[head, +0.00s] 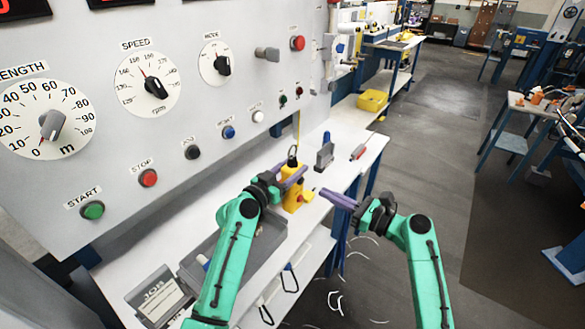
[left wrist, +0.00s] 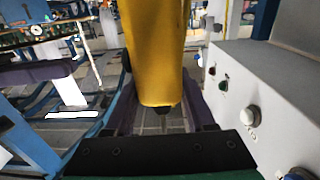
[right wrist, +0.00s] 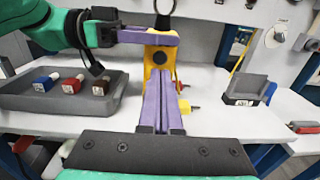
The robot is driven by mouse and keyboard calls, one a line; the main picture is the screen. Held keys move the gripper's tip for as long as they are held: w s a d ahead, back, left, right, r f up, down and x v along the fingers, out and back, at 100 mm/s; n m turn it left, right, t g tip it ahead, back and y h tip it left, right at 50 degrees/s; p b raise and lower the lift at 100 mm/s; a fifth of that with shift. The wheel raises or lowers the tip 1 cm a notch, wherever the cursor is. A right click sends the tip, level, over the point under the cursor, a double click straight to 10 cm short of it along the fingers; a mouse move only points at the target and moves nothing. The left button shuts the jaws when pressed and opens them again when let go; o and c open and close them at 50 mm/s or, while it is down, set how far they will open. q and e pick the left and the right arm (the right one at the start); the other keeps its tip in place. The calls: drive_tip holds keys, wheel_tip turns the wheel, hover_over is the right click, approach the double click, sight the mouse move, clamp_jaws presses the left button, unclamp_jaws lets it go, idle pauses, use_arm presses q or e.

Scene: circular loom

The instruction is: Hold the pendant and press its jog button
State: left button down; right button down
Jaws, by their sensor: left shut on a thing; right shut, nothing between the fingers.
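The yellow pendant (head: 292,199) hangs upright above the white bench, with a dark loop at its top. My left gripper (head: 292,179) is shut on its upper part. In the left wrist view the pendant's yellow body (left wrist: 152,50) stands between the fingers. My right gripper (head: 323,192) is shut and empty, to the right of the pendant and pointing at it, with a small gap in the head view. In the right wrist view its fingers (right wrist: 162,75) cover the middle of the pendant (right wrist: 150,68). A small reddish part sticks out at the pendant's side.
A grey tray (right wrist: 20,102) with small coloured blocks stands on the bench. A grey holder (head: 325,155) and a red-and-grey piece (head: 358,152) lie behind the pendant. The control panel (head: 110,130) with dials and buttons rises at the left.

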sight(302, 182)
drive_tip(key=shift+x, duration=1.95)
idle(0.3)
drive_tip(key=shift+x, duration=1.25)
drive_tip(key=shift+v, duration=2)
